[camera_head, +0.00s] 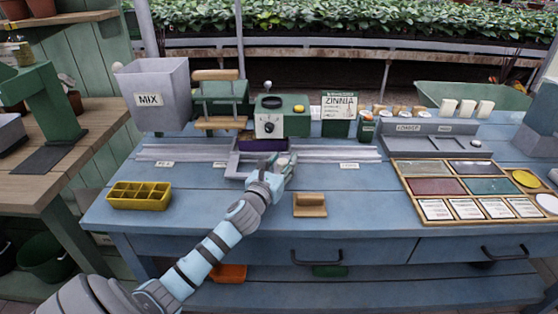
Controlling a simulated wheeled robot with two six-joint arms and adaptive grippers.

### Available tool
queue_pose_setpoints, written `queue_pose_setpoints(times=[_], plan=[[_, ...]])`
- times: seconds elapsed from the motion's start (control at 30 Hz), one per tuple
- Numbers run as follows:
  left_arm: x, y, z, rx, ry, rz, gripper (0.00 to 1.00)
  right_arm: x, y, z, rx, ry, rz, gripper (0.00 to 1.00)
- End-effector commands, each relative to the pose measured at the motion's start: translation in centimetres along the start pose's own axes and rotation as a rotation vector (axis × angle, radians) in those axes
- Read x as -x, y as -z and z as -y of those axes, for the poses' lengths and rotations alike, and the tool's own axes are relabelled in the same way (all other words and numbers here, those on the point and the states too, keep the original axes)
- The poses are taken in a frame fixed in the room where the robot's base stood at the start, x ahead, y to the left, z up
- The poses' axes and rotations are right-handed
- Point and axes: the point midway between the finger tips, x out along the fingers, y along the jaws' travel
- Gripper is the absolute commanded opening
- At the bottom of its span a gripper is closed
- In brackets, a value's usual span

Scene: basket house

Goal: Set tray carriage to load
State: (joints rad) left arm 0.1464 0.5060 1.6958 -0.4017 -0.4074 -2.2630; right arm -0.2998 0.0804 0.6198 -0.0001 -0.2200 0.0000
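The tray carriage (238,166) is a pale lavender frame on the long grey rails (335,154), near their middle and below the green machine. A dark purple part (262,145) shows at its back. My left gripper (286,162) reaches in from the lower left, with its fingers at the carriage's right front side. I cannot tell whether they touch or grip it. The gripper and wrist hide part of the carriage. Small white labels, such as the right one (349,165), line the rail's front; their words are too small to read. My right gripper is not in view.
A yellow cell tray (140,195) lies front left, a wooden block (310,205) front middle. A compartmented tray (404,168) lies right. Both rail ends look clear.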

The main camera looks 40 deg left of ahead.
Motion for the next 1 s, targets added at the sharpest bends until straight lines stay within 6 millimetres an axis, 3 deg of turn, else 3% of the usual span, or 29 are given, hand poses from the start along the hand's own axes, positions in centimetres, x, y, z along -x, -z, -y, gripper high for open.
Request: queue_pose_setpoints(times=[0.03,0.2,0.43,0.73,1.0], plan=[[0.0,0.0,0.0,0.000,0.000,0.000,0.25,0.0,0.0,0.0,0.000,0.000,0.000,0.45],[0.0,0.0,0.0,0.000,0.000,0.000,0.00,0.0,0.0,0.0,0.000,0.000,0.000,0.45],[-0.1,-0.1,0.2,0.001,0.000,0.000,0.00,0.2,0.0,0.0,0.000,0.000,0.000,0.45],[-1.8,-0.2,4.3,0.002,0.001,0.000,0.00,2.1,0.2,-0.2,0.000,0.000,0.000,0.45],[-1.8,0.0,4.5,-0.001,0.002,0.001,0.00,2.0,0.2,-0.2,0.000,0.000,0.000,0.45]])
